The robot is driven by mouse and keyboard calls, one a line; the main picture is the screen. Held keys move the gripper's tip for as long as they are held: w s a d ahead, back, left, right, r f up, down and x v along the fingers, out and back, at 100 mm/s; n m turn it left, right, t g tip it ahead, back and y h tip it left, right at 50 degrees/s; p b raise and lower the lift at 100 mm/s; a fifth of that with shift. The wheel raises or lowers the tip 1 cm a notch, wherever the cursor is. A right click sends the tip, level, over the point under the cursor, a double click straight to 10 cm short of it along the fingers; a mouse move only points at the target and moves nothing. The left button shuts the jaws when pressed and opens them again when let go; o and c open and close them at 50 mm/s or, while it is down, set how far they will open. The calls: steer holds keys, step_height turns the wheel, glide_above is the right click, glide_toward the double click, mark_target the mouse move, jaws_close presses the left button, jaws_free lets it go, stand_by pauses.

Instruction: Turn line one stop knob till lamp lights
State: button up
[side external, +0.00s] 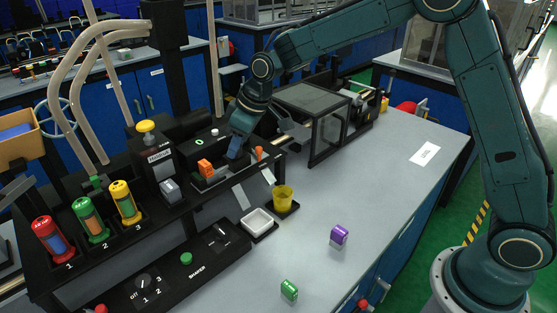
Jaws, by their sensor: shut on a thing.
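My gripper (236,152) reaches down at the black bench unit (222,182), right of an orange block (205,167) and left of a small orange post (259,153). It is shut on a small part there, which its fingers and wrist mostly hide. I cannot tell whether this part is the line one stop knob. A black panel marked "0" (199,142) with a small pale round piece (214,132) stands just behind. I cannot make out a lit lamp.
Numbered red (50,236), green (90,220) and yellow (125,203) cylinders stand at left. A shaker panel (190,262), white tray (258,222), yellow cup (283,198), purple block (338,235) and green block (289,290) are nearer. A clear-sided enclosure (330,130) stands right of my gripper.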

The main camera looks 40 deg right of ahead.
steer(key=m+h, duration=0.1)
steer(key=m, duration=0.3)
steer(key=shift+a+h, duration=0.15)
steer(key=shift+h, duration=0.25)
steer(key=shift+m+t+h, duration=0.3)
steer(key=shift+m+h, duration=0.2)
steer(key=shift+m, duration=1.1)
steer(key=o, duration=1)
steer(key=shift+c, duration=0.2)
steer(key=shift+s+r, duration=0.1)
steer(key=v, duration=1.3)
steer(key=shift+r, duration=0.3)
steer(key=shift+s, duration=0.1)
